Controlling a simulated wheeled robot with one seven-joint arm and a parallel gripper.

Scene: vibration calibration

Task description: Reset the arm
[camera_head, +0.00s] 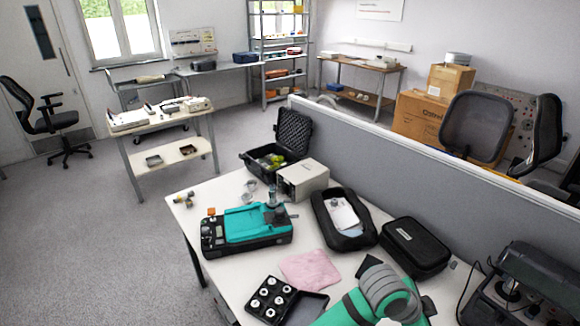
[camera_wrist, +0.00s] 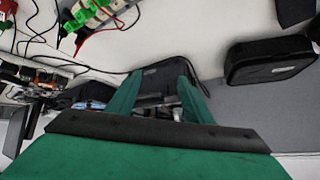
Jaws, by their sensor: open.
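My gripper (camera_wrist: 158,88) is open in the wrist view, its two green fingers spread apart. The gap between them holds nothing that I can see gripped; a black case-like thing (camera_wrist: 163,72) shows beyond the fingers, and I cannot tell its distance. In the head view my teal and grey arm (camera_head: 385,290) reaches in at the lower right, over the front of the white bench (camera_head: 215,275). The fingers cannot be made out clearly there.
The bench holds a teal calibration device (camera_head: 245,228), a pink cloth (camera_head: 310,269), a black tray of round parts (camera_head: 270,298), an open black case (camera_head: 343,218) and a closed black case (camera_head: 415,247). A grey partition (camera_head: 400,165) runs behind.

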